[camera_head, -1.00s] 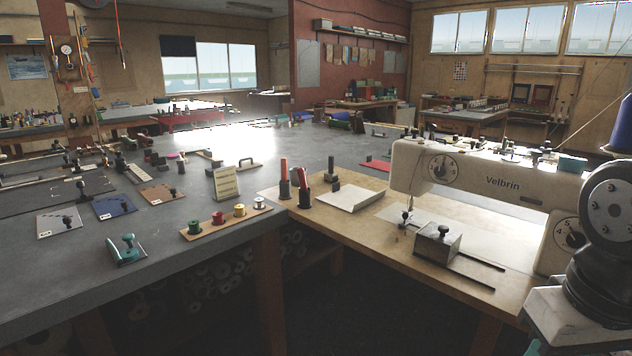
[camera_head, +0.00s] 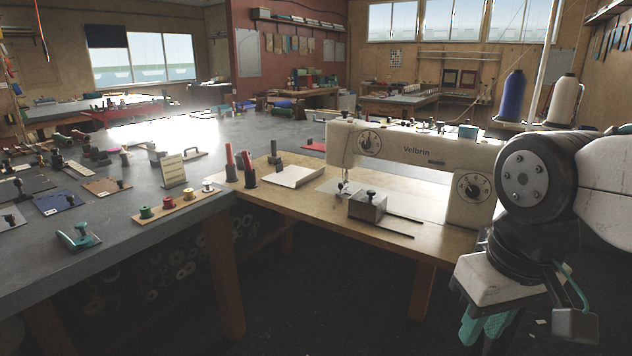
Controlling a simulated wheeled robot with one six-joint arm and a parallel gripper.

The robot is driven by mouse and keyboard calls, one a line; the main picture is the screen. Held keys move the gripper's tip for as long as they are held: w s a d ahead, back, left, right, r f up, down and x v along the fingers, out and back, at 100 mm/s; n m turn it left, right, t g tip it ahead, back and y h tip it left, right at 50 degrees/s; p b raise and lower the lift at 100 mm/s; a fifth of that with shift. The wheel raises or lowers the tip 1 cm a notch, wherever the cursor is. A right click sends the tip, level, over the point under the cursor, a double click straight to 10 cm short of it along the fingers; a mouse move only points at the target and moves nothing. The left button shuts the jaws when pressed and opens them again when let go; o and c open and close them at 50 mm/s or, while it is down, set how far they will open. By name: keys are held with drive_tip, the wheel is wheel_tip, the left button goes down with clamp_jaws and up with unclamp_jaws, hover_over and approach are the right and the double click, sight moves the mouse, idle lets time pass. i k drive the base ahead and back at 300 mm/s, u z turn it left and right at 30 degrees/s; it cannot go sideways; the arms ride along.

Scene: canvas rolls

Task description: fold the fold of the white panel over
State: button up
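The white panel (camera_head: 292,177) lies on the wooden table to the left of the sewing machine. It is small and pale in this view, and its front and right edges look slightly raised. Which part of it is the fold is too small to tell. My arm (camera_head: 535,185) stands at the right, in front of the sewing machine's right end, and its white link runs out of the picture. No part of my arm is near the panel.
The sewing machine (camera_head: 420,155) stands right of the panel, with a metal block (camera_head: 367,206) on rails before it. Dark holders with red sticks (camera_head: 231,162) stand left of the panel. A spool rack (camera_head: 178,205) lies on the grey table (camera_head: 120,235). Dark floor in front is open.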

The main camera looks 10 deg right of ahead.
sight(305, 179)
drive_tip(key=u, duration=1.15)
drive_tip(key=i, duration=2.15)
drive_tip(key=z, duration=1.1)
drive_tip(key=i, duration=0.6)
drive_tip(key=z, duration=0.4)
